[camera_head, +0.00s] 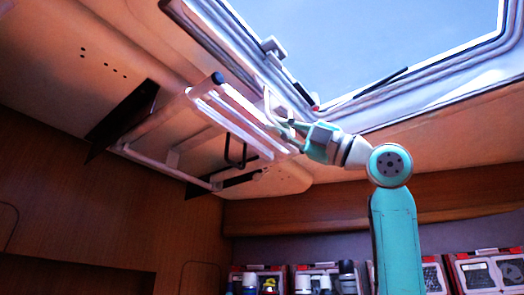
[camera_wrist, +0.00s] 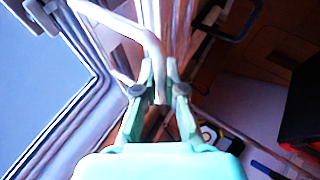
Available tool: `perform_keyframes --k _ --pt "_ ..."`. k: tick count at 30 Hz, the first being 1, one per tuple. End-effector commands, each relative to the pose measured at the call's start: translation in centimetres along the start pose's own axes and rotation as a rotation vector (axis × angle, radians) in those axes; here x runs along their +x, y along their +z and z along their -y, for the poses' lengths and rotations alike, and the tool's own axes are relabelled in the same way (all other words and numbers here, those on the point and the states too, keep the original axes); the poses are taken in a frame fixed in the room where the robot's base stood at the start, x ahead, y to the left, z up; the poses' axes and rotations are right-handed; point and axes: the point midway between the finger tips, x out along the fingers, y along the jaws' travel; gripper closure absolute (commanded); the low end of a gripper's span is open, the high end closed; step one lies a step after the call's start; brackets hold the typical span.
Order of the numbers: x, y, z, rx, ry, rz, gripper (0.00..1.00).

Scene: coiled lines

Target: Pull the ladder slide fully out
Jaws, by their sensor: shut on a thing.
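The ladder slide (camera_head: 232,118) is a set of pale rails and bars under the ceiling beside the roof opening, with a dark cap on one rail end. A pale bent handle (camera_head: 267,103) shows at its right end, near the opening's frame. My gripper (camera_head: 284,127) reaches it from the right. In the wrist view my gripper (camera_wrist: 160,78) has its two green fingers closed on the lower end of the white bent handle (camera_wrist: 125,23). The fingers hide part of the grip. How far the slide is out, I cannot tell.
The roof opening (camera_head: 390,45) shows blue sky inside a thick frame (camera_head: 440,98). A dark bracket (camera_head: 122,120) is at the ladder's left. A black loop (camera_head: 236,150) hangs under the rails. Shelves with red-edged boxes (camera_head: 480,270) and bottles stand below.

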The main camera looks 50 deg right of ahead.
Motion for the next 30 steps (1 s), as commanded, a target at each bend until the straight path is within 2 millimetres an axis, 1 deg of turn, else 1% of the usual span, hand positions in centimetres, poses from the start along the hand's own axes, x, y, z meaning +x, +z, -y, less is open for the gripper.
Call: perform_keyframes --k 8,9,12,23,26,30 --pt "-0.1 0.0 0.1 0.002 -0.002 0.0 1.0" --pt "-0.1 0.0 0.1 0.002 -0.002 0.0 0.89" --pt "-0.1 0.0 0.1 0.002 -0.002 0.0 0.65" --pt "0.1 0.0 -0.2 0.001 -0.001 -0.001 0.65" --pt "0.6 0.2 -1.0 0.001 -0.001 -0.001 0.65" --pt "1.7 0.6 -2.8 0.002 0.0 -0.001 0.65"
